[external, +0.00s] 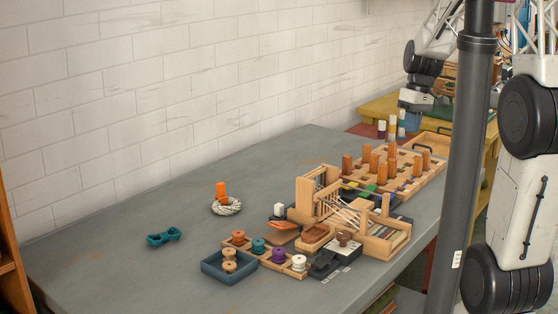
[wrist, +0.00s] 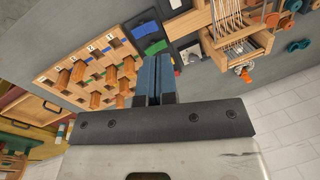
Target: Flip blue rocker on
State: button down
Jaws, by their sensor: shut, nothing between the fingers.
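The blue rocker (wrist: 155,47) is a small blue block on a dark panel in the wrist view, just beyond my fingertips. A green rocker (wrist: 145,29) sits beside it. Which way the blue rocker is tilted is too small to tell. My gripper (wrist: 155,58) is shut and empty, its two blue fingers together, pointing toward the panel. In the external view my gripper (external: 413,121) hangs above the far right end of the table, apart from the panel. There the green rocker (external: 368,189) shows between the loom and the peg board.
A wooden peg board (wrist: 90,72) with several upright orange-brown pegs lies left of the panel in the wrist view. A wooden loom (external: 318,195) with strung threads stands beside the panel. Spools (external: 278,254) and a blue tray (external: 212,267) lie in front. The table's left part is mostly clear.

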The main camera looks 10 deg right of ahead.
jog(key=w+a+f+n+g+y, duration=0.1)
jog(key=w+f+n, duration=0.1)
jog(key=w+f, duration=0.6)
jog(key=shift+w+a+f+n+g, duration=0.2)
jog(key=shift+w+n+g, duration=0.1)
jog(key=shift+w, duration=0.1)
jog(key=x, duration=1.4)
dwell(0.6)
jog(key=shift+s+f+h, duration=0.1)
jog(key=shift+f+h, duration=0.15)
jog(key=shift+h, duration=0.05)
jog(key=shift+d+r, duration=0.1)
dwell(0.3)
jog(key=shift+w+d+r, duration=0.15)
jog(key=shift+w+d, duration=0.2)
jog(key=shift+w, duration=0.15)
